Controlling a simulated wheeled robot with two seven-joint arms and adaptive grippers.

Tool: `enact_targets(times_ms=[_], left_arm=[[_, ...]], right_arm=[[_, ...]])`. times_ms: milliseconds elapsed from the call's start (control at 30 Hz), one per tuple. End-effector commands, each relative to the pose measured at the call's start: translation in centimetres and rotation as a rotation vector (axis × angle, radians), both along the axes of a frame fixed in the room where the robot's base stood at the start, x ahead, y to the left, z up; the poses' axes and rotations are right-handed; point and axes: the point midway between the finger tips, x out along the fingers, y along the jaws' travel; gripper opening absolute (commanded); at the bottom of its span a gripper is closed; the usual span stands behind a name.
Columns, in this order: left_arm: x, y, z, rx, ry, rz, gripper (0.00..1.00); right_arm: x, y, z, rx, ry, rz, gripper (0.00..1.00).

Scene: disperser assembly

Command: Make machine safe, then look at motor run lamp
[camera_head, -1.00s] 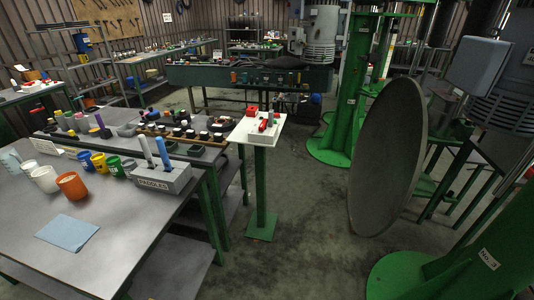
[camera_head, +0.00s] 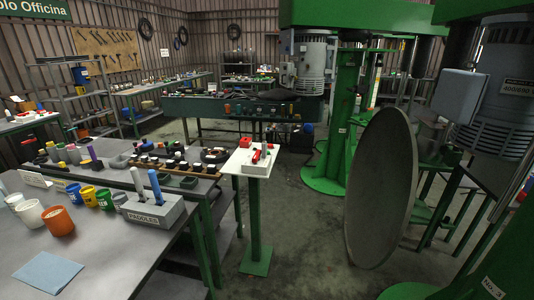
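Two green disperser machines stand on the right, the near one (camera_head: 510,255) marked with a small "No." label and the far one (camera_head: 345,130) behind it. A grey motor (camera_head: 310,62) hangs on the far machine, and another grey motor (camera_head: 505,110) with a dark name plate is at the right edge. A white-topped pedestal (camera_head: 240,162) on a green post carries red parts (camera_head: 263,153), too small to identify. I cannot make out a motor run lamp or whether anything is lit. Neither of my grippers is in view.
A large grey disc (camera_head: 380,190) stands on edge before the machines and hides part of them. A grey bench (camera_head: 110,255) at left holds cups, a paddles block (camera_head: 152,210) and a blue cloth (camera_head: 48,273). Floor is clear between pedestal and disc.

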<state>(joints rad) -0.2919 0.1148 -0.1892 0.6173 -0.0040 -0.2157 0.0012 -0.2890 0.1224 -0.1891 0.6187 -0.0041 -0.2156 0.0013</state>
Motion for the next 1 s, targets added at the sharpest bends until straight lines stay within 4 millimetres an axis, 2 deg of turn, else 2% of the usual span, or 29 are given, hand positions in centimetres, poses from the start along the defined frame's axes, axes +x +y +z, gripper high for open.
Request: enact_targets(times_ms=[33,133,433,633,1000], left_arm=[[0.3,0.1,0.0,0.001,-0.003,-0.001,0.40],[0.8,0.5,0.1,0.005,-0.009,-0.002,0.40],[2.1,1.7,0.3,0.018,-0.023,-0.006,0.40],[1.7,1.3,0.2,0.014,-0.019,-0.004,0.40],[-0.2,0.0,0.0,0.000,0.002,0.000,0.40]], right_arm=[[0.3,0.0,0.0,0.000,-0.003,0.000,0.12],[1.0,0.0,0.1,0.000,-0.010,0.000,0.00],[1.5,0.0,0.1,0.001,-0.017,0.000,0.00],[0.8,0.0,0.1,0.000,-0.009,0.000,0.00],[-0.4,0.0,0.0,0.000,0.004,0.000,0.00]])
